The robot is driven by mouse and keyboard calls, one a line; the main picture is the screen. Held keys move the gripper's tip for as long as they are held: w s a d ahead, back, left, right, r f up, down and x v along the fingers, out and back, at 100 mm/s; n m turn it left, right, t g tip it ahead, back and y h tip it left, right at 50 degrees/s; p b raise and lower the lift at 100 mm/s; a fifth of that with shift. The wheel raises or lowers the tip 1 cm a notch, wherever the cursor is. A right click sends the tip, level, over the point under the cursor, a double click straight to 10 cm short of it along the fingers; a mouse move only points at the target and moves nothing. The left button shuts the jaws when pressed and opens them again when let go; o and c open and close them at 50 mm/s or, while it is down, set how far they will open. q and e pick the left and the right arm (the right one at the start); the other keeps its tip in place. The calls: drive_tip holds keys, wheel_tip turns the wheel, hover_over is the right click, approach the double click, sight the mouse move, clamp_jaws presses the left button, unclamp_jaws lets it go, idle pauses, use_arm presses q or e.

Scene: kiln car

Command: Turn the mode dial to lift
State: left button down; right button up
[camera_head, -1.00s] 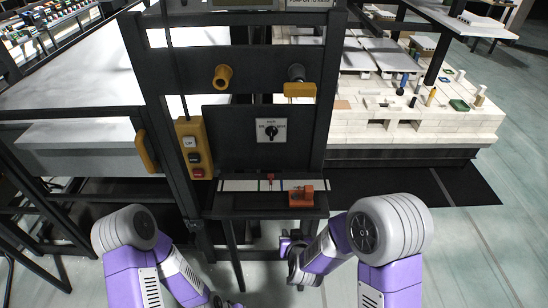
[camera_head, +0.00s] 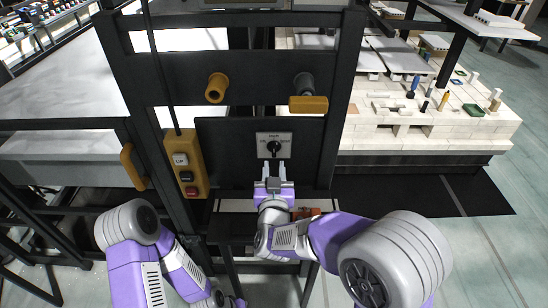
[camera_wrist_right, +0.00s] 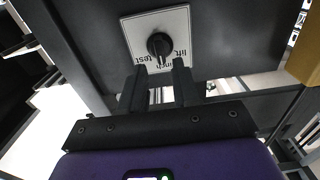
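The mode dial (camera_head: 273,147) is a black knob on a pale square plate, mounted on a dark upright panel. In the right wrist view the dial (camera_wrist_right: 159,44) shows close up, with small lettering, including "lift", around it on the plate.
A yellow button box (camera_head: 187,163) hangs left of the panel. A yellow knob (camera_head: 216,88) and a yellow-handled lever (camera_head: 308,104) sit above the dial. An orange block (camera_head: 306,213) lies on the shelf below, partly behind my right arm. Dark posts flank the panel.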

sight(274, 154)
drive_tip(key=shift+w, duration=2.4)
drive_tip(key=shift+w, duration=0.1)
clamp_jaws()
drive_tip(key=n+p, duration=0.3)
drive_tip(key=n, duration=0.1)
drive_tip(key=n+p, duration=0.3)
drive_tip(key=n, duration=0.1)
drive_tip(key=n+p, duration=0.3)
drive_tip(key=shift+a+r+n+p, duration=0.1)
drive_tip(key=shift+r+n+p, duration=0.15)
drive_tip(key=shift+n+p, duration=0.15)
drive_tip(key=shift+c, duration=0.5)
unclamp_jaws()
drive_tip(key=shift+f+b, duration=0.25)
drive_tip(key=shift+b, duration=0.3)
drive_tip(key=shift+o, duration=0.5)
drive_tip(key=shift+f+m, duration=0.1)
drive_tip(key=shift+m, duration=0.2)
drive_tip(key=s, duration=0.6)
